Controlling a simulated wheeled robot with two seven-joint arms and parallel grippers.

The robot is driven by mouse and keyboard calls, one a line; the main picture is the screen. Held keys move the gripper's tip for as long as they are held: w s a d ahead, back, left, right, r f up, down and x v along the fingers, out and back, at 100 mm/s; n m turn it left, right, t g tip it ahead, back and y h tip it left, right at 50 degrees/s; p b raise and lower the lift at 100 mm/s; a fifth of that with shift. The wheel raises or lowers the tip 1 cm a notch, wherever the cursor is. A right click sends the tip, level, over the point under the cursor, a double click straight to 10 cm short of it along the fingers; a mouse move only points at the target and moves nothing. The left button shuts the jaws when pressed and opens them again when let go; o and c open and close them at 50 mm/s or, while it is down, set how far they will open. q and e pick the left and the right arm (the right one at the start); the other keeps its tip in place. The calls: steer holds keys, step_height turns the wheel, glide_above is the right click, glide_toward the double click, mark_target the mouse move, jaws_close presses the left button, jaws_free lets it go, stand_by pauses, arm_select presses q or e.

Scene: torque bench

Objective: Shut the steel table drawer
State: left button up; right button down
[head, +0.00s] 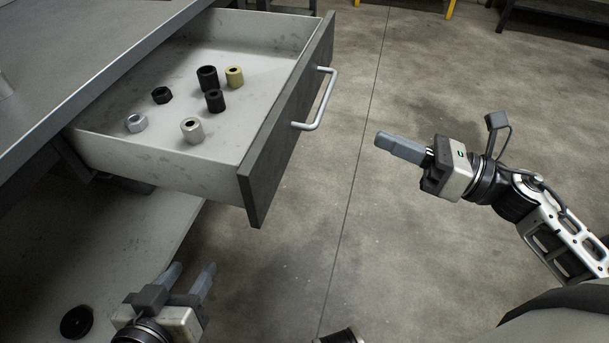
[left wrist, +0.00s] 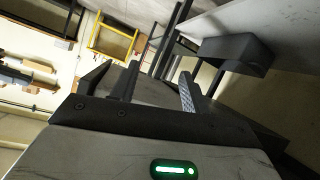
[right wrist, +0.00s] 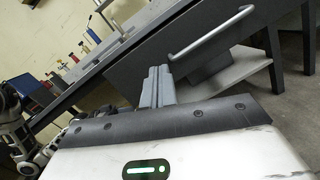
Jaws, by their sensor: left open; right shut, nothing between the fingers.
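The steel table drawer (head: 285,128) stands pulled out from the table (head: 95,55), its dark front facing right, with a silver bar handle (head: 318,100). The drawer front (right wrist: 150,65) and handle (right wrist: 212,33) also show in the right wrist view. Several nuts and sockets lie inside the drawer. My right gripper (head: 381,140) is shut and empty, to the right of the handle and apart from it; its fingers also show in the right wrist view (right wrist: 157,85). My left gripper (head: 190,275) is open and empty, below and in front of the drawer; its fingers also show in the left wrist view (left wrist: 160,88).
A lower shelf (head: 130,235) lies under the drawer and holds a round black item (head: 76,322). The concrete floor (head: 330,215) right of the drawer is clear. A dark bench (head: 560,8) and yellow legs stand far back.

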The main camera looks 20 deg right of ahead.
step_height(320, 180, down, 2)
steer(key=n+g+b, duration=0.1)
steer(key=n+g, duration=0.2)
steer(key=n, duration=0.3)
glide_toward(285, 137)
steer(key=shift+y, duration=0.4)
steer(key=p+x, duration=0.1)
steer(key=x, duration=0.4)
steer(key=shift+w+a+f, duration=0.1)
steer(key=shift+w+f, duration=0.1)
steer(key=shift+w, duration=0.1)
steer(key=shift+w+a+f, duration=0.1)
steer(key=shift+w+a, duration=0.25)
steer(key=shift+a, duration=0.2)
steer(key=shift+w+a, duration=0.1)
